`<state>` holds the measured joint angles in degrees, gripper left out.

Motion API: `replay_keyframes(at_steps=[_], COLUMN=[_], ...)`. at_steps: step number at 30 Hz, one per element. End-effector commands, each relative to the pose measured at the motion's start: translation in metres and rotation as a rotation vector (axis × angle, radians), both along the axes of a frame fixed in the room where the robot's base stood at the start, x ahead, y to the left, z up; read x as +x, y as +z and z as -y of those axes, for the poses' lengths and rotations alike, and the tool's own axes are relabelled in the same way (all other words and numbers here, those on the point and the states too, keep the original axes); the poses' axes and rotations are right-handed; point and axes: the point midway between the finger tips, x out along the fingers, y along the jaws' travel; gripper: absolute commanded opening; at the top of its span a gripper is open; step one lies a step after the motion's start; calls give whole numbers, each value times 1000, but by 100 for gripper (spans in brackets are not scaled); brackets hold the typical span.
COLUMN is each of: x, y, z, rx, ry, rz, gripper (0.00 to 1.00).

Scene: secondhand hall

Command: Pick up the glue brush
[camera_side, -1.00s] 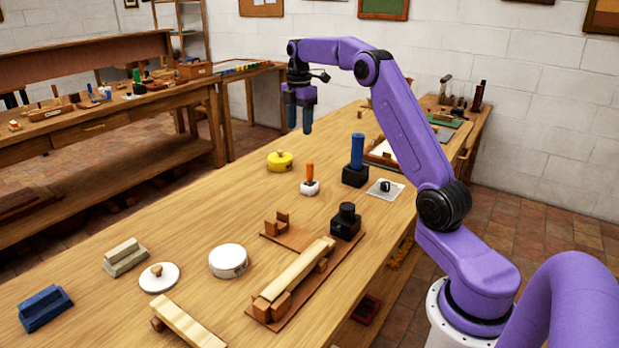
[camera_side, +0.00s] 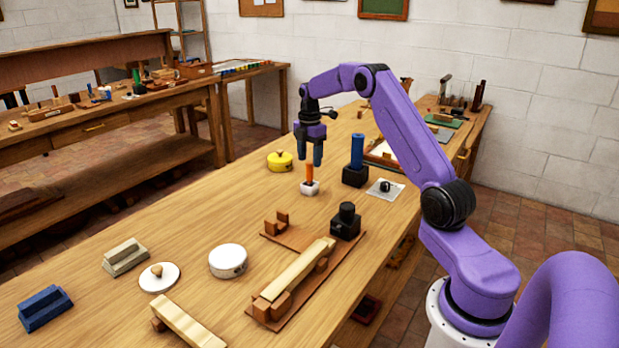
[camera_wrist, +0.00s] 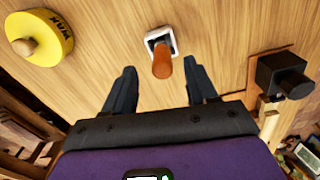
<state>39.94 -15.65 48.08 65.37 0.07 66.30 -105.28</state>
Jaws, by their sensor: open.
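An upright orange handle (camera_side: 309,173), which looks like the glue brush, stands in a small white holder (camera_side: 310,188) on the wooden bench. Its lower end is hidden in the holder. My gripper (camera_side: 309,155) is open and points down just above the handle, with nothing held. In the wrist view the orange handle (camera_wrist: 162,62) shows between the two spread fingertips (camera_wrist: 159,68), a little nearer the right finger. The white holder (camera_wrist: 160,42) shows at its foot. I cannot tell whether the fingers overlap the handle's top in height.
A yellow wax tin (camera_side: 280,162) stands behind left of the holder. A blue handle in a black block (camera_side: 355,176) stands close on the right. A black block with a knob (camera_side: 346,222) stands nearer the front.

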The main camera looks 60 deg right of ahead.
Motion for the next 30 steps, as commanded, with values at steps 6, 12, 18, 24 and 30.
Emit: replay_keyframes(at_steps=[6, 12, 18, 24, 30], x=[-1, -3, -2, -2, -2], y=[-14, -43, -57, -57, -57], z=[-1, -3, -3, -3, -3], rx=[1, 1, 0, 0, 0], ry=[0, -1, -1, -1, 0], rz=[-2, -3, -1, 0, 0], gripper=[57, 57, 57, 57, 0])
